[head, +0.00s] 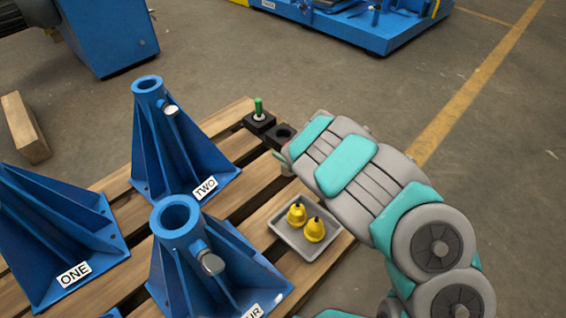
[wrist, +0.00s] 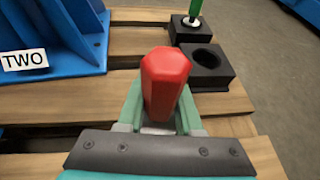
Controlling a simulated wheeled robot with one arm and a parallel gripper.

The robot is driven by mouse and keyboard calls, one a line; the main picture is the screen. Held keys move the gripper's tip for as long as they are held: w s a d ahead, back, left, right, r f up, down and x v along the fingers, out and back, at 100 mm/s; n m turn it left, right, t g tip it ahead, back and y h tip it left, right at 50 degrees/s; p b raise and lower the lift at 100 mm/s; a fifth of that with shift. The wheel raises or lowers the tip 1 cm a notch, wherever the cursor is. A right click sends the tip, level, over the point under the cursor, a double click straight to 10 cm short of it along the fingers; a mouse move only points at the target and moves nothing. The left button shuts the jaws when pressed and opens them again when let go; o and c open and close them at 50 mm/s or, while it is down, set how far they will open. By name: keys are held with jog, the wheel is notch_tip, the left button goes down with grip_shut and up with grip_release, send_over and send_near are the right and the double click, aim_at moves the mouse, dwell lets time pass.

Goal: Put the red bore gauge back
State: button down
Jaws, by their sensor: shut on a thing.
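The red bore gauge (wrist: 166,80) shows in the wrist view as a red handle standing up between the jaws of my gripper (wrist: 162,112). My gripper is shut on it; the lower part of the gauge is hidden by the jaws. In the head view my arm hides the gauge. An empty black holder block (wrist: 208,60) with a round hole lies ahead and to the right of the gauge; it also shows in the head view (head: 276,142). Beside it a second black block (head: 257,126) holds a green-handled gauge (head: 258,107) upright.
Blue pedestals stand on the wooden pallet (head: 120,178), among them one marked TWO (head: 163,135) and one marked ONE (head: 50,230). A grey tray (head: 330,248) with two yellow parts (head: 297,213) lies near my arm. Open floor is to the right.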

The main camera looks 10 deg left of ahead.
jog(key=shift+f, duration=1.95)
jog(key=shift+f+b, duration=0.15)
jog(key=shift+b, duration=0.2)
jog(key=c, duration=0.6)
grip_release()
jog(key=shift+r+p, duration=0.2)
jog(key=shift+p, duration=0.15)
jog(key=shift+s+d, duration=0.25)
jog(key=p+v, duration=0.1)
jog(key=v, duration=1)
jog(key=shift+d, duration=0.15)
